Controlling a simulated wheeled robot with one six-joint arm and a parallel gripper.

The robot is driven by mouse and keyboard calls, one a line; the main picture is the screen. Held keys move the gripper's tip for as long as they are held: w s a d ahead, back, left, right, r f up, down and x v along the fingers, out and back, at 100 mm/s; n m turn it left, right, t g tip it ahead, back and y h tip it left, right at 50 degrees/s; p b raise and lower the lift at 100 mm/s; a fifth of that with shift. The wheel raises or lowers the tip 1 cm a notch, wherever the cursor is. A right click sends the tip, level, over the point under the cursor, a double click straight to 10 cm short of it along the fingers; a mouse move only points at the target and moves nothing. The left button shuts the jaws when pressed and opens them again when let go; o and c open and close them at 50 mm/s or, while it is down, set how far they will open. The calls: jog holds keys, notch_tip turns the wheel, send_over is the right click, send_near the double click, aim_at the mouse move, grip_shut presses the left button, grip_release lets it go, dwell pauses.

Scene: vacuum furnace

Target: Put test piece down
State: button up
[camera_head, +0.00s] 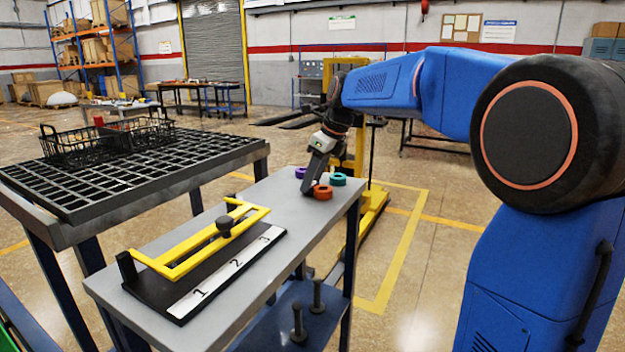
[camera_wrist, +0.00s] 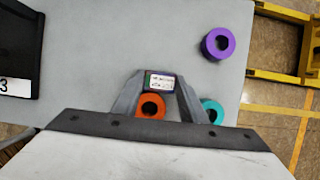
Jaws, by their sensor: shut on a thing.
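My gripper (camera_head: 308,188) points down low over the far end of the grey bench. In the wrist view my gripper (camera_wrist: 159,80) is shut on the test piece (camera_wrist: 160,83), a small light block with dark markings and green and purple at its edges. In the head view the test piece is hidden by the fingers. Whether it touches the bench top I cannot tell. An orange ring (camera_head: 322,191) lies close beside the fingers. In the wrist view the orange ring (camera_wrist: 151,106) shows between the fingers.
A purple ring (camera_wrist: 218,43) and a teal ring (camera_head: 338,179) lie near the gripper. A black fixture (camera_head: 150,284) with a yellow frame (camera_head: 200,252) and a strip numbered 1, 2, 3 stands on the near bench (camera_head: 290,222). Bench top between fixture and gripper is clear. A grid table (camera_head: 235,153) stands left.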

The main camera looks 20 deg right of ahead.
jog(key=shift+f, duration=0.1)
jog(key=o, duration=1.4)
jog(key=shift+c, duration=0.2)
jog(key=v, duration=1.2)
